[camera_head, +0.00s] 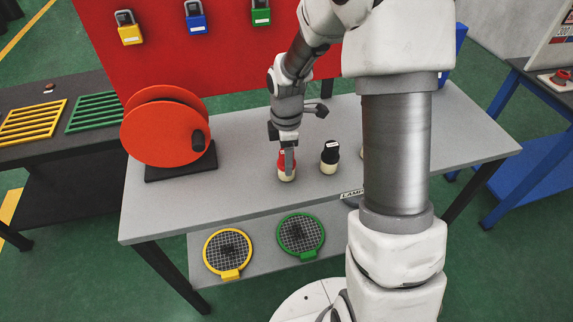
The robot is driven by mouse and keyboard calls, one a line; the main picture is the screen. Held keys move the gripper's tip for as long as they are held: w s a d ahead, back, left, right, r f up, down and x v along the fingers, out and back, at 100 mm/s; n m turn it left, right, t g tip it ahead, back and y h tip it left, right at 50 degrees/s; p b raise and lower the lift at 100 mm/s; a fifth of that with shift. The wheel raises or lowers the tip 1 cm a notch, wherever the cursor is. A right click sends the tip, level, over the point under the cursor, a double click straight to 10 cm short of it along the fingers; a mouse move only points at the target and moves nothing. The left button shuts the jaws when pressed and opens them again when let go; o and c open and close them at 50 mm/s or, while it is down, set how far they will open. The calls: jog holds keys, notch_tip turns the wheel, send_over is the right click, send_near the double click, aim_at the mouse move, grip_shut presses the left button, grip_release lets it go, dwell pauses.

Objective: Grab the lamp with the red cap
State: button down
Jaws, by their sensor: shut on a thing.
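The lamp with the red cap (282,163) stands upright on the grey table (240,195). Its base is cream and its cap is red. My gripper (288,158) reaches down over it from above and is shut on it, with a finger in front of the cap. The lamp appears to be on or very near the tabletop. A lamp with a black cap (330,156) stands a little to the right, apart from my gripper.
A large orange reel (160,132) stands on the left of the table. My arm hides much of the table's right side. Yellow (227,252) and green (301,235) round mesh pieces lie on the lower shelf. A red panel (220,60) with padlocks rises behind.

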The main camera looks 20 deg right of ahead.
jog(key=shift+r, duration=0.1)
notch_tip(320, 180, up, 10)
jog(key=shift+f+p, duration=0.1)
jog(key=shift+p, duration=0.45)
